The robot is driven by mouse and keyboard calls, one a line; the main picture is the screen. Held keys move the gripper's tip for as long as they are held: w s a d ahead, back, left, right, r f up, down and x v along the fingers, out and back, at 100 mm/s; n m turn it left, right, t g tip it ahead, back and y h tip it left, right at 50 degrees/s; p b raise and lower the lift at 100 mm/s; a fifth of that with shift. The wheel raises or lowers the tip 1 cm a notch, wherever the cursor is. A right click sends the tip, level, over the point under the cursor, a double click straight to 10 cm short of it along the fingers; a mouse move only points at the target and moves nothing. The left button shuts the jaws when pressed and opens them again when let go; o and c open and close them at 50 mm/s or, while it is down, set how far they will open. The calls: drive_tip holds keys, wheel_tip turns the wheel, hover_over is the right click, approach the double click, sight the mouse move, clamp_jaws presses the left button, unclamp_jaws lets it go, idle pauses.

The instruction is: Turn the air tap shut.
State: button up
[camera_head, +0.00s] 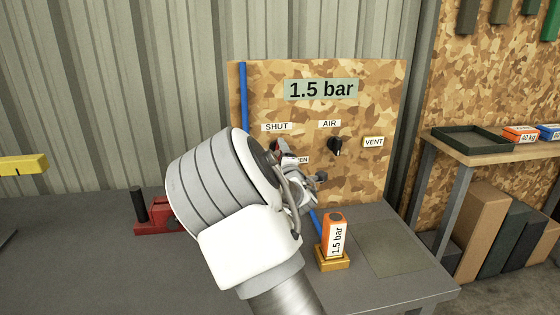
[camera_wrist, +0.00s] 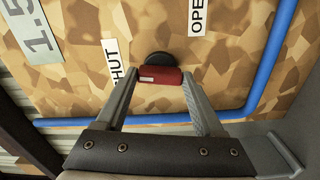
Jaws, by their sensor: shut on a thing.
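The air tap's red handle (camera_wrist: 159,77) sits on a round black hub (camera_wrist: 159,58) on the camouflage-patterned board. My gripper (camera_wrist: 160,76) has one finger at each end of the handle and is shut on it. In the head view my gripper is at the board, and only a bit of the red handle (camera_head: 281,145) shows past my wrist. A SHUT label (camera_head: 277,126) is above the tap, and an OPEN label (camera_head: 303,160), partly covered, is to its right. I cannot tell exactly which label the handle points to.
A black knob (camera_head: 335,146) under an AIR label and a VENT label (camera_head: 373,142) are to the right. A blue pipe (camera_head: 244,95) runs along the board. An orange "1.5 bar" block (camera_head: 335,236) stands on the bench.

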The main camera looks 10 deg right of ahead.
drive_tip(key=shift+n+b, duration=0.4)
drive_tip(key=shift+n, duration=0.4)
drive_tip(key=o, duration=1.4)
drive_tip(key=s+p, duration=0.2)
drive_tip(key=s, duration=1.5)
drive_tip(key=shift+s, duration=0.25)
